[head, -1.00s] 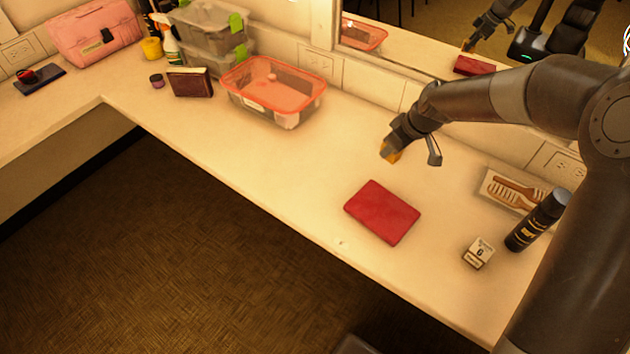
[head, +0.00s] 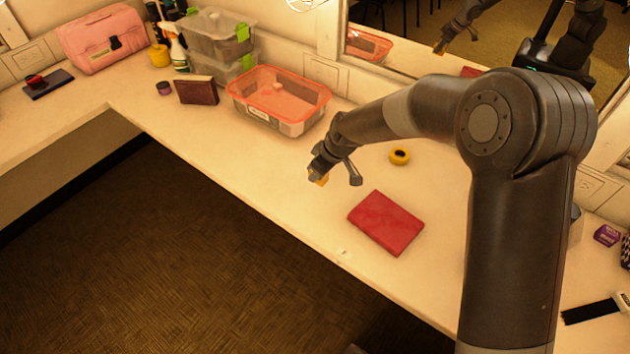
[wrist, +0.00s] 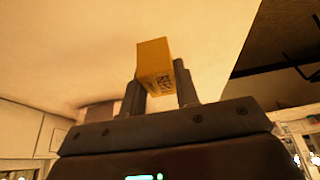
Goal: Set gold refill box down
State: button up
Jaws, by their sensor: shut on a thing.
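The gold refill box (wrist: 154,62) is a small yellow-gold block with dark print on one face. In the wrist view it sits between the two fingers of my gripper (wrist: 160,88), which is shut on it. In the head view my gripper (head: 323,172) is over the counter (head: 260,165), left of and behind the red book. Only a small part of the box shows below the fingers there. The box appears to be above the counter; the exact gap cannot be told.
A red book (head: 386,222) lies near the counter's front edge. A yellow tape roll (head: 399,156) lies behind it. A clear container with an orange rim (head: 278,97) and a dark brown box (head: 196,91) stand to the left. Bare counter lies left of my gripper. A mirror runs behind.

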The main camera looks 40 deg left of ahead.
aim_at(315, 190)
jog(key=shift+s+a+f, duration=0.2)
jog(key=shift+a+f, duration=0.2)
jog(key=shift+a, duration=0.15)
jog(key=shift+f, duration=1.95)
jog(key=shift+f, duration=0.15)
jog(key=o, duration=0.9)
jog(key=shift+o, duration=0.2)
jog(key=v, duration=1.2)
